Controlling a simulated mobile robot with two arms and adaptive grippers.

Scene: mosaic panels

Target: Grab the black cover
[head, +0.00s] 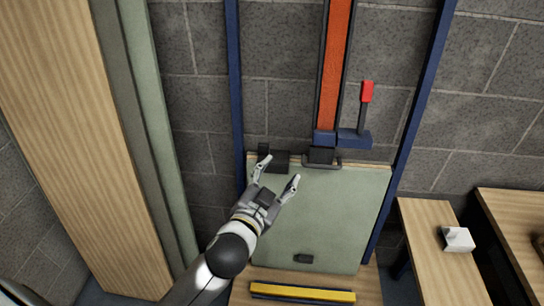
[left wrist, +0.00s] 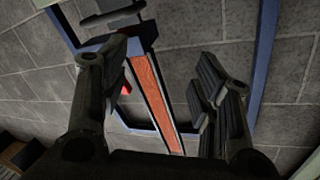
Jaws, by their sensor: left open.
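Several black pieces are in the head view, and I cannot tell for certain which is the cover. A black block (head: 281,162) sits at the upper left edge of a pale green panel (head: 335,215). Another dark block (head: 321,156) sits at the panel's top middle, under the orange rail. My right gripper is out of view.
An orange rail (head: 335,65) rises between blue posts (head: 236,80), with a red-handled lever (head: 366,92) beside it. A yellow bar (head: 302,293) lies below the panel. A wooden table (head: 440,275) with a white piece (head: 458,239) stands right. Tall boards (head: 85,130) stand left.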

